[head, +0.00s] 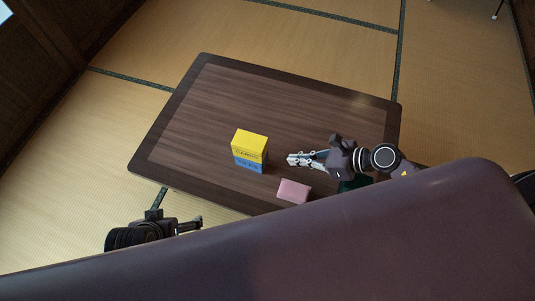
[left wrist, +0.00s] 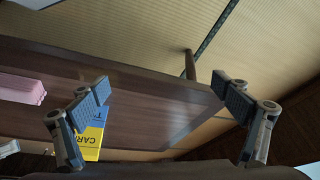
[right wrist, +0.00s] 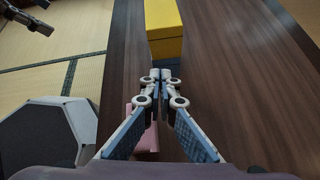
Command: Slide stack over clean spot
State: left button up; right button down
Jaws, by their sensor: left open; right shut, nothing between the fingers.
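A stack of a yellow box (head: 250,144) on a blue box (head: 249,164) stands upright near the front edge of the dark wooden table (head: 290,104). The boxes also show in the left wrist view, yellow (left wrist: 88,146) and blue (left wrist: 99,117), partly behind a finger. My right gripper (head: 291,159) is shut and empty, just right of the stack with a small gap. In the right wrist view its closed fingertips (right wrist: 161,74) point toward the yellow box (right wrist: 165,40). My left gripper (head: 198,222) is open and empty off the table's front left edge. I cannot make out a clean spot.
A pink block (head: 294,191) lies at the table's front edge, right of the stack. A dark green thing (head: 355,183) is partly hidden under my right arm. The table's back and left are bare. Tatami floor (head: 70,150) surrounds it.

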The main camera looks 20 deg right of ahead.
jog(key=d+f+n+g+h, duration=0.1)
jog(key=d+f+n, duration=0.1)
jog(key=d+f, duration=0.15)
jog(key=b, duration=0.2)
send_near(266, 162)
jog(key=f, duration=0.1)
jog(key=s+f, duration=0.1)
jog(key=shift+d+f, duration=0.2)
jog(key=shift+f, duration=0.15)
jog(key=w+a, duration=0.1)
jog(key=w+a+f, duration=0.1)
jog(key=a, duration=0.1)
pick_arm(q)
jog(key=s+a+r, duration=0.1)
jog(key=s+r, duration=0.3)
jog(key=r, duration=0.1)
jog(key=shift+a+r+g, duration=0.15)
jog(key=shift+a+g, duration=0.1)
jog(key=shift+g, duration=0.15)
pick_arm(e)
jog(key=shift+w+a, duration=0.45)
jog(key=shift+a, duration=0.15)
pick_arm(q)
jog(key=shift+w+a+r, duration=0.1)
pick_arm(e)
jog(key=shift+w+a, duration=0.1)
